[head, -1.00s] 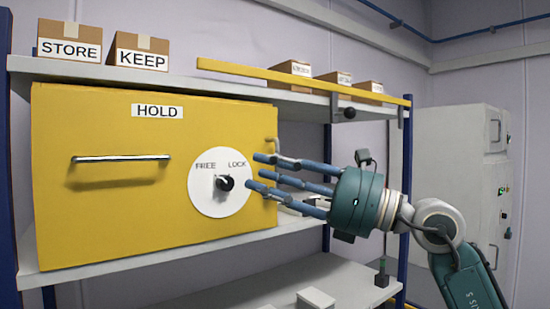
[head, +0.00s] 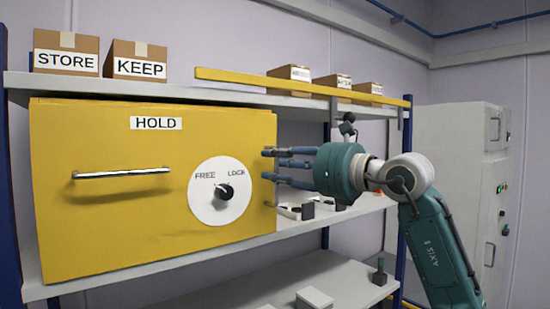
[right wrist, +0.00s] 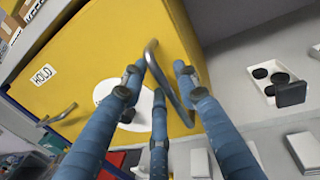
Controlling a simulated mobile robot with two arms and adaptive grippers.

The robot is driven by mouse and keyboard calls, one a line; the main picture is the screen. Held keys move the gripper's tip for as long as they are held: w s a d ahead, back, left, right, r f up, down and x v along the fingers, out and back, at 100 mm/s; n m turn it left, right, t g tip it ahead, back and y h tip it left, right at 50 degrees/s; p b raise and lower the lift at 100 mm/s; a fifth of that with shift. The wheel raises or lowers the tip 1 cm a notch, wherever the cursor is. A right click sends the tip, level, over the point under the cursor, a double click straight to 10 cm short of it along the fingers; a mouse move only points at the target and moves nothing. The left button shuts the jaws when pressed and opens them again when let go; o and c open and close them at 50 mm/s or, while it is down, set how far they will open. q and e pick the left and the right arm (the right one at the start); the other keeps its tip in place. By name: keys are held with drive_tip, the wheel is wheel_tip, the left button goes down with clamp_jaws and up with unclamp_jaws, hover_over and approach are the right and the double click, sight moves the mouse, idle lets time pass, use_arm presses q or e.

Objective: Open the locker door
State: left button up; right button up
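The yellow locker (head: 100,225), labelled HOLD, stands on the shelf. Its front looks closed; I cannot tell whether there is a slight gap. A horizontal bar handle (head: 122,173) is on its left part. A black knob (head: 225,192) sits on a white FREE/LOCK dial (head: 205,208); its exact setting is hard to read. My right gripper (head: 268,164) is at the locker's right edge, fingers pointing left. In the right wrist view, a bent metal handle (right wrist: 168,82) at that edge lies between the spread fingers (right wrist: 157,75); contact is unclear. My left gripper is not in view.
Boxes marked STORE (head: 66,53) and KEEP (head: 140,60) stand above the locker. A yellow bar (head: 300,85) runs along the upper shelf edge. Small items (head: 310,208) lie on the shelf right of the locker. A grey cabinet (head: 455,150) stands at the right.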

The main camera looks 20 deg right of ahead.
drive_tip(key=shift+w+a, duration=0.2)
drive_tip(key=shift+w, duration=0.1)
clamp_jaws()
drive_tip(key=shift+s, duration=0.15)
